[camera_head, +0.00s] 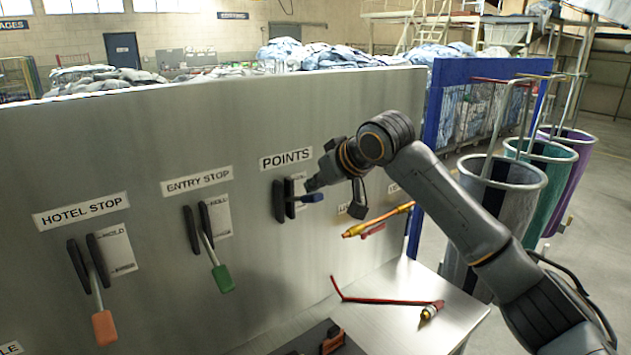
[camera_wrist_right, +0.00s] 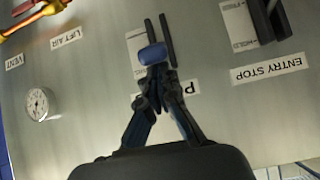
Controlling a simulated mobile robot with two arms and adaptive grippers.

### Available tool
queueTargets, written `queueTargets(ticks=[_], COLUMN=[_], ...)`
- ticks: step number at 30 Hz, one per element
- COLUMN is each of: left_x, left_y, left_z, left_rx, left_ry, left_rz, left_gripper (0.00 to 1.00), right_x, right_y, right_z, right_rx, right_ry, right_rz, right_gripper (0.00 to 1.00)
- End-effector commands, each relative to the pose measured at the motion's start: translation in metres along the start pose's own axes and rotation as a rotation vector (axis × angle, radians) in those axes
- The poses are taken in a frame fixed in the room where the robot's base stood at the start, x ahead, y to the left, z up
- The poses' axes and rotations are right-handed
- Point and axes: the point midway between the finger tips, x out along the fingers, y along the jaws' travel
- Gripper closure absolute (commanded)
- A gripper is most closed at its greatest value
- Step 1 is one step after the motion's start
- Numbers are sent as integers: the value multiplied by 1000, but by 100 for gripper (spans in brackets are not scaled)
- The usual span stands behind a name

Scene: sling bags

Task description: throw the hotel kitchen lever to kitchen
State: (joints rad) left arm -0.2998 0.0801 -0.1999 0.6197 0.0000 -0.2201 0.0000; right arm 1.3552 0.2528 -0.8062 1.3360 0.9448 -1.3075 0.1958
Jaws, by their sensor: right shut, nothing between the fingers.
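The POINTS lever (camera_head: 309,198) has a blue grip and stands out from a dark slotted mount on the grey panel, under the POINTS sign (camera_head: 286,159). A white card behind it is mostly covered and its wording cannot be read in full. No sign naming the kitchen is legible. My right gripper (camera_head: 314,184) is at this lever, shut and empty. In the right wrist view the closed fingertips (camera_wrist_right: 155,72) are right at the end of the blue grip (camera_wrist_right: 152,54), which is not between them; contact cannot be told. My left gripper is out of view.
To the left are the green ENTRY STOP lever (camera_head: 222,278) and the orange HOTEL STOP lever (camera_head: 104,327). A red hose (camera_head: 385,300) lies on the metal ledge (camera_head: 440,322). A gauge (camera_wrist_right: 38,103) shows in the wrist view.

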Motion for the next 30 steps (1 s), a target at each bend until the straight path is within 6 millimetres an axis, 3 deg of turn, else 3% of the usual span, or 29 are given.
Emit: queueTargets(ticks=[23,30], left_x=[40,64], left_y=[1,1], left_z=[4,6], left_rx=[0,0], left_ry=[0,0], left_rz=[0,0], left_gripper=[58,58], right_x=[4,8], right_y=[0,0], right_z=[16,29], right_rx=[0,0], right_ry=[161,261], right_rz=[-1,0], right_gripper=[100,100])
